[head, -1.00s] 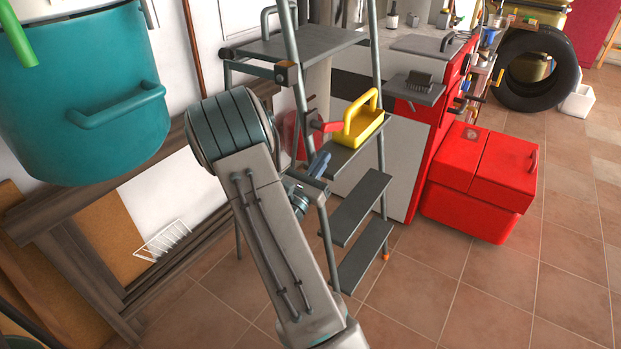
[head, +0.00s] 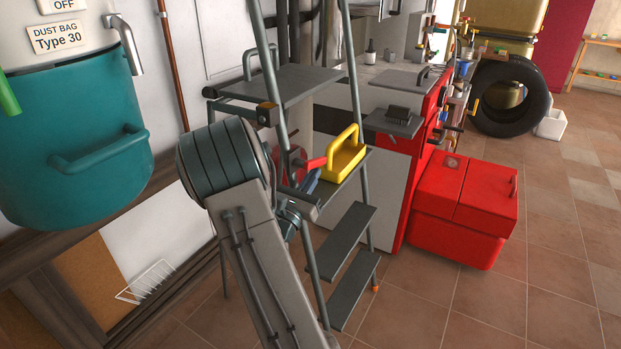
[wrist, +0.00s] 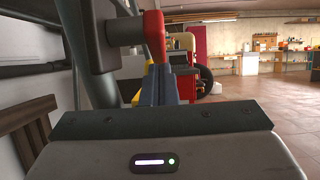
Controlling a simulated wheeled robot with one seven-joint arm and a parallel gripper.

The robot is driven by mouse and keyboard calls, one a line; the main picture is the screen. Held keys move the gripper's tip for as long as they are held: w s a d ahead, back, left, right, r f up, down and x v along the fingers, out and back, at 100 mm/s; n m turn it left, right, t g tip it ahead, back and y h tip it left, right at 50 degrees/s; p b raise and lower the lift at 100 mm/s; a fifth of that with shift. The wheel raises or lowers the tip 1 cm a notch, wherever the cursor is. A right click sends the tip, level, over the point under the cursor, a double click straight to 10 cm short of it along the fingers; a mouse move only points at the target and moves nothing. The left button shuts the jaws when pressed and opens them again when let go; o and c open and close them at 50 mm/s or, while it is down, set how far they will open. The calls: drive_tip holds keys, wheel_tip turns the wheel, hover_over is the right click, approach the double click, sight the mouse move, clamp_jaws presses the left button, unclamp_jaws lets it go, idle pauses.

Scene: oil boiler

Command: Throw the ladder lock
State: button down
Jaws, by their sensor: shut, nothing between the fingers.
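The ladder (head: 282,86) is grey, with steps and side rails, and stands in the middle of the head view. The ladder lock is a red lever (head: 312,163) on its near rail. In the wrist view the red lever (wrist: 130,28) is close, at the top, joined to a dark grey block (wrist: 88,25) on the rail. My gripper (head: 311,182) is shut and empty, just below the lever in the head view. In the wrist view its blue-grey fingertips (wrist: 160,82) appear below the lever's red end. I cannot tell whether they touch it.
A yellow tray (head: 342,160) with a handle sits on a ladder step. A red chest (head: 465,205) stands right of the ladder. A teal canister (head: 70,150) is at the left. A tyre (head: 510,95) leans at the back. The tiled floor at the right is clear.

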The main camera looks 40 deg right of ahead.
drive_tip(key=shift+w+d+r, duration=0.1)
drive_tip(key=shift+d+r, duration=0.1)
drive_tip(key=shift+d, duration=0.1)
